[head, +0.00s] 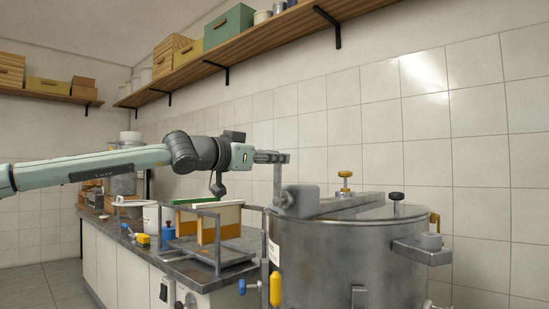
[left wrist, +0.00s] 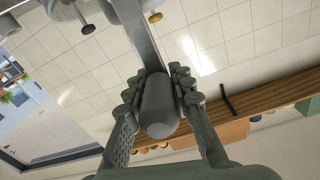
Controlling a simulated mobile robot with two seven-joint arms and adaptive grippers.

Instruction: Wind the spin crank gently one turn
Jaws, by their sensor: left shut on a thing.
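The steel extractor drum (head: 340,255) stands at the right in the head view. A grey gear housing (head: 300,200) sits on its rim. The spin crank's flat arm (head: 277,180) rises almost upright from beside the housing, with its handle at the top. My left gripper (head: 268,157) reaches in from the left and is shut on this handle. In the left wrist view, the fingers of the left gripper (left wrist: 158,82) close on both sides of the rounded grey crank handle (left wrist: 160,108). The crank arm (left wrist: 137,30) runs up from it. My right gripper is out of view.
A counter (head: 200,272) left of the drum bears a rack with upright frames (head: 220,218), a blue bottle (head: 168,236) and a white tub (head: 152,219). A yellow knob (head: 345,175) and a black knob (head: 396,196) stand above the drum. A shelf (head: 250,38) runs along the tiled wall.

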